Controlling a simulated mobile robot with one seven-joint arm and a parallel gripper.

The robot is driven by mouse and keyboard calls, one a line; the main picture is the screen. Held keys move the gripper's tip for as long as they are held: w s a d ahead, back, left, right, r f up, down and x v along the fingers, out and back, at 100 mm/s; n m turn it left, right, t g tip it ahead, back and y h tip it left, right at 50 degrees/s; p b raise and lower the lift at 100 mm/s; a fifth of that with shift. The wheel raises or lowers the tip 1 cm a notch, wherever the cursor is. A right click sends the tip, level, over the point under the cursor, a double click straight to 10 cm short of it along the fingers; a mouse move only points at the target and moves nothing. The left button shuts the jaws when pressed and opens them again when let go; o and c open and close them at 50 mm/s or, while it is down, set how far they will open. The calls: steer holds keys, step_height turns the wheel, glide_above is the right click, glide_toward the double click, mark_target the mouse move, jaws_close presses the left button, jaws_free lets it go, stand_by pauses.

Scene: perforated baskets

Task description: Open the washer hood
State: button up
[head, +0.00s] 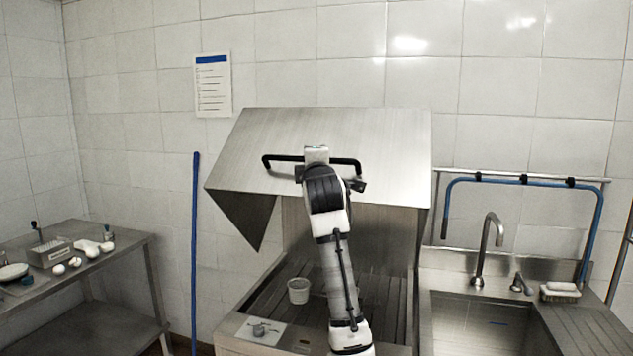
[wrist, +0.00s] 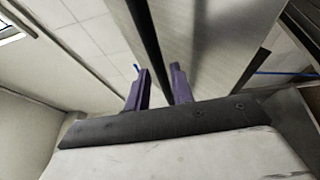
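The washer hood (head: 375,135) is a brushed steel cover with a slanted front. It stands raised over the ribbed washer bed (head: 390,295), with a gap beneath it. A black bar handle (head: 345,161) runs across its front; in the wrist view the bar (wrist: 145,30) passes between my gripper's two purple fingers. My gripper (wrist: 159,88) is at the middle of the handle, its fingers apart around the bar with some gap showing. In the head view my arm hides the fingertips and part of the handle.
A pale cup (head: 298,290) stands on the washer bed, near a control plate (head: 262,330). A sink (head: 480,318) with a tap (head: 487,245) is at right. A side table (head: 75,258) with small items is at left. A blue pole (head: 195,250) leans by the wall.

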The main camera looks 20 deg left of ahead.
steer(key=b+v, duration=0.3)
steer(key=v, duration=0.7)
